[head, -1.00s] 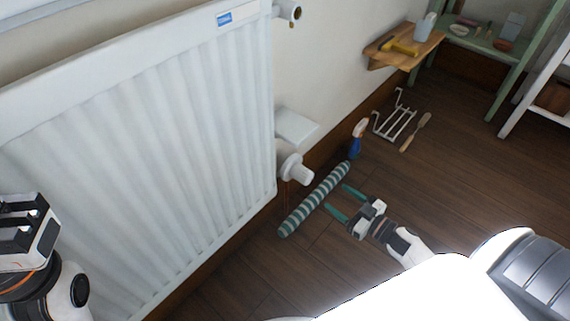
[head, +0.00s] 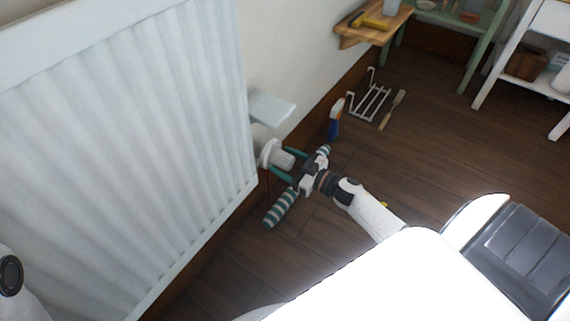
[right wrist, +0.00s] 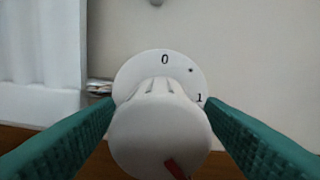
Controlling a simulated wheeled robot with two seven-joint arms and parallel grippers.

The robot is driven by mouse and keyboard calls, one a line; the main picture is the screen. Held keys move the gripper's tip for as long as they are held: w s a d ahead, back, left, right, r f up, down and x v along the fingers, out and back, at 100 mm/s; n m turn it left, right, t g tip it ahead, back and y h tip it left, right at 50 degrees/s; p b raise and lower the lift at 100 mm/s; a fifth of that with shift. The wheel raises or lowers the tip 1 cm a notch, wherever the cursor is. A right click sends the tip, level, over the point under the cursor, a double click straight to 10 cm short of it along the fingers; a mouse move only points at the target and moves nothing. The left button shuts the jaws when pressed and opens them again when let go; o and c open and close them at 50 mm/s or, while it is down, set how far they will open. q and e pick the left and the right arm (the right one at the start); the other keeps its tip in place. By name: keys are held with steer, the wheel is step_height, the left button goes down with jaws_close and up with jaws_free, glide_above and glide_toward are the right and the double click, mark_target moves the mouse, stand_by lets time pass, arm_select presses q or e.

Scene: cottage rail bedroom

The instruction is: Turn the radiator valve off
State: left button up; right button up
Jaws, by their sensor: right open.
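The white radiator valve (head: 270,153) sits at the lower right edge of the white radiator (head: 130,150). In the right wrist view its round knob (right wrist: 160,135) is near the middle, in front of a dial plate marked 0, a star and 1. A red mark shows at the knob's lower right, away from the 0 at the top. My right gripper (head: 281,162) is open, with one green finger on each side of the knob. I cannot tell whether the fingers touch it. My left gripper is out of view; only part of its arm shows at the left edge.
A striped draught roll (head: 282,208) lies on the floor below my right gripper. A blue spray bottle (head: 334,122), a wire rack (head: 369,101) and a brush (head: 391,110) are beyond it. A wooden shelf (head: 376,27) is on the wall.

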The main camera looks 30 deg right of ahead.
steer(key=shift+w, duration=0.2)
steer(key=shift+c, duration=0.2)
steer(key=c, duration=0.9)
steer(key=shift+c, duration=0.2)
steer(key=shift+n, duration=0.3)
